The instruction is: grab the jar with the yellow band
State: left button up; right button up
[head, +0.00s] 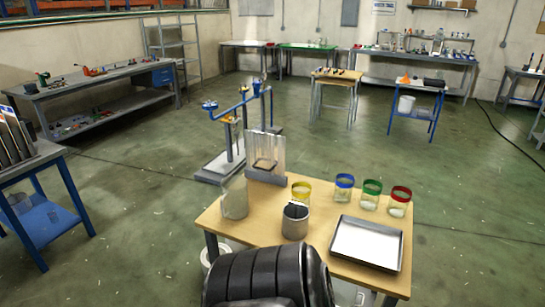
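The jar with the yellow band (301,188) stands on the small wooden table (262,232). It is clear glass with a yellow ring around its top. Its lower part is partly hidden behind a grey cylindrical container (295,228) with a dark top. To its right stand similar jars with a blue band (344,182), a green band (371,188) and a red band (400,195). Neither of my grippers can be seen in the head view.
A shallow metal tray (366,243) lies at the table's front right. A pale translucent vessel (235,200) stands at its left edge. A clear-panelled stand (266,160) is at the back left, near a blue apparatus (240,105). The floor right of the table is clear.

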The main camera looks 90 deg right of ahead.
aim_at(301, 197)
jog(key=z, duration=3)
